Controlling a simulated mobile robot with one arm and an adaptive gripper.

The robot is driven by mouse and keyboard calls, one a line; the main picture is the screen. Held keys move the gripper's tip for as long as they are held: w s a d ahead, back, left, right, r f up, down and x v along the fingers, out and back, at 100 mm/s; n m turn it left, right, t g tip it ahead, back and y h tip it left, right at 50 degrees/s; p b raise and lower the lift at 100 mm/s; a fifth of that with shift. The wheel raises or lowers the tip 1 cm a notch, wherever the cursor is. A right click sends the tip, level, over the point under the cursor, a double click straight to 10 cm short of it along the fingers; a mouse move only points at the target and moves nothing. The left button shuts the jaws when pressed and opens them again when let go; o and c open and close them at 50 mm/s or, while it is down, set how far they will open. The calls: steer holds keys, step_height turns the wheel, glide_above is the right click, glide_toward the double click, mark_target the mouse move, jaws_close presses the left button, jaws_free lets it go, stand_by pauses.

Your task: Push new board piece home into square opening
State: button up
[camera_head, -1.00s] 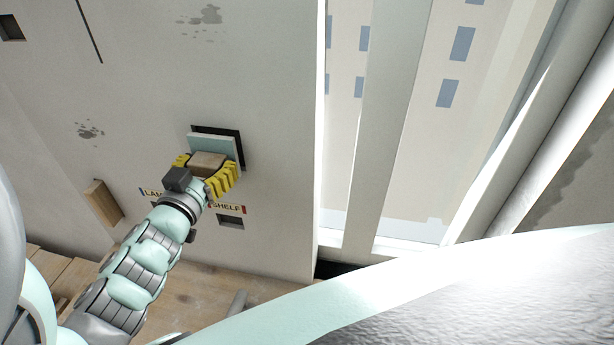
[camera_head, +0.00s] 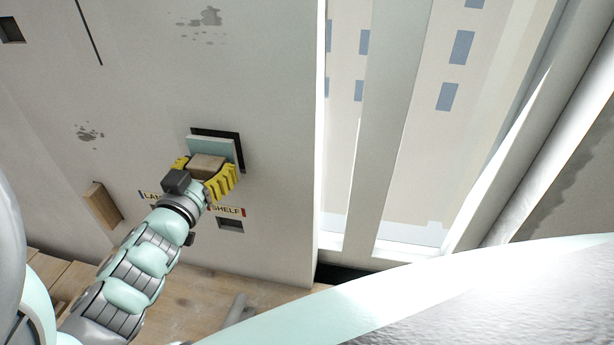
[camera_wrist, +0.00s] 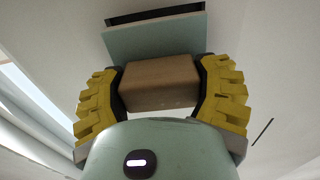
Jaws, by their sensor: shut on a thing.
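The new board piece is a pale green-blue panel (camera_head: 212,146) with a wooden block (camera_head: 207,166) on its near face. My gripper (camera_head: 206,175), with yellow ribbed fingers, is shut on the wooden block. The panel stands in front of the dark square opening (camera_head: 236,136) in the wall; dark strips of the opening show along its top and right side. In the wrist view the block (camera_wrist: 160,82) sits between both fingers, the panel (camera_wrist: 158,42) lies beyond it, and a dark strip of the opening (camera_wrist: 155,14) shows past its edge. The panel's lower edge is hidden.
The pale wall (camera_head: 270,90) has LAMP-like and SHELF labels (camera_head: 227,211), a small square hole (camera_head: 230,225) below, and a wooden block (camera_head: 102,205) at left. A window (camera_head: 400,120) is at right. A wooden surface (camera_head: 190,290) lies below.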

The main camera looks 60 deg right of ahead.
steer(key=shift+d, duration=0.25)
steer(key=shift+b+x, duration=0.85)
steer(key=shift+x, duration=0.45)
steer(key=o, duration=1.3)
steer(key=shift+w+a, duration=0.1)
steer(key=shift+p+v, duration=0.45)
steer(key=shift+v, duration=0.9)
